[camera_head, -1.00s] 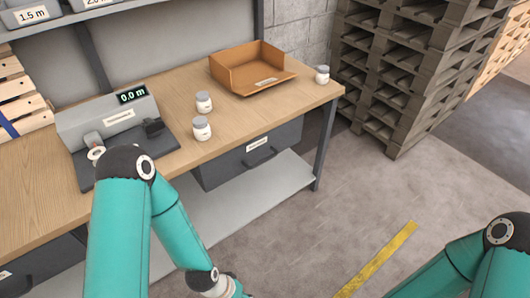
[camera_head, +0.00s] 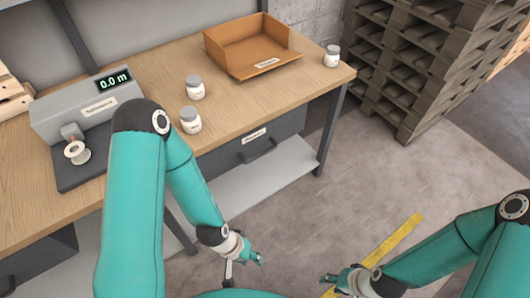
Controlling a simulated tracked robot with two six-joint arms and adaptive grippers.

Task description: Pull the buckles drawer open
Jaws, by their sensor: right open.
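A dark grey drawer (camera_head: 228,158) hangs under the right part of the wooden workbench. It has a pale label (camera_head: 254,136) too small to read and a dark bar handle (camera_head: 259,154). It looks shut. A second dark drawer (camera_head: 40,258) shows at the lower left, partly cut off; its label cannot be read. My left gripper (camera_head: 245,258) is low in front of the bench, apart from both drawers; its jaw opening is unclear. My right gripper (camera_head: 332,285) is open and empty at the bottom edge, away from the bench.
The benchtop (camera_head: 150,75) holds a grey measuring device (camera_head: 95,105) reading 0.0 m, several white jars (camera_head: 191,121) and an orange-brown tray (camera_head: 240,60). A grey shelf (camera_head: 265,172) lies below the drawer. Pallets (camera_head: 415,80) stand behind right. Floor ahead is clear.

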